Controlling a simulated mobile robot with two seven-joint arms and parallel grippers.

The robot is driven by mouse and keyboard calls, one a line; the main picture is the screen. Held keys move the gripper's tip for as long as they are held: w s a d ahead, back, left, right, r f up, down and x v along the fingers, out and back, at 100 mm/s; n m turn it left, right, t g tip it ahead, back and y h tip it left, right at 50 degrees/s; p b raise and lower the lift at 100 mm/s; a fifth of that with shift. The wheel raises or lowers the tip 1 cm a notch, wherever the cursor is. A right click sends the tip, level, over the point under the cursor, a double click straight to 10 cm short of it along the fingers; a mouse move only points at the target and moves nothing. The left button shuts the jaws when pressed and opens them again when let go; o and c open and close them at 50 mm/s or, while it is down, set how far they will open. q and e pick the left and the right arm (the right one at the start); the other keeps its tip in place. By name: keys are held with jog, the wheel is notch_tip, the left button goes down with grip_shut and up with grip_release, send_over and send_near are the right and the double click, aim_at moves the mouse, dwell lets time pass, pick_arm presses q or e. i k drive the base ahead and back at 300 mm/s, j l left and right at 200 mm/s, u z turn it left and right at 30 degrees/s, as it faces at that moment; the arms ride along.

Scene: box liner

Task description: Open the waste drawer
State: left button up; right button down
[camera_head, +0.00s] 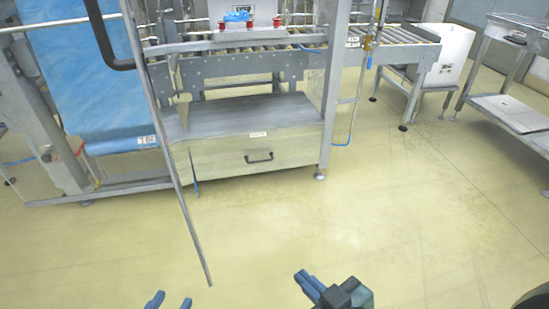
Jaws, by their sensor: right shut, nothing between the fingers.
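The waste drawer (222,161) is a beige-grey front low in the machine frame, with a black bar handle (259,158) at its middle. Its front looks flush with the frame, so it appears shut. My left gripper (170,301) shows at the bottom edge with its two blue fingertips apart, open and empty. My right gripper (308,286) is at the bottom centre, its blue fingers together with nothing between them. Both grippers are well apart from the drawer, on the near side of it.
A long thin metal bar (177,190) slants down in front of the drawer's left side. A blue film roll (95,95) hangs at the left. A roller conveyor (240,47) runs above, and a metal table (515,110) stands at the right.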

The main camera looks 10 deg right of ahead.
aim_at(213, 158)
jog(key=l, duration=0.55)
jog(key=i+l+z, duration=0.1)
jog(key=l, duration=0.45)
jog(key=i+l+z, duration=0.2)
jog(key=i+l, duration=0.65)
jog(key=i+j, duration=0.55)
jog(key=i, duration=0.25)
jog(key=i+j+z, duration=0.15)
jog(key=i+j, duration=0.45)
jog(key=i, duration=0.2)
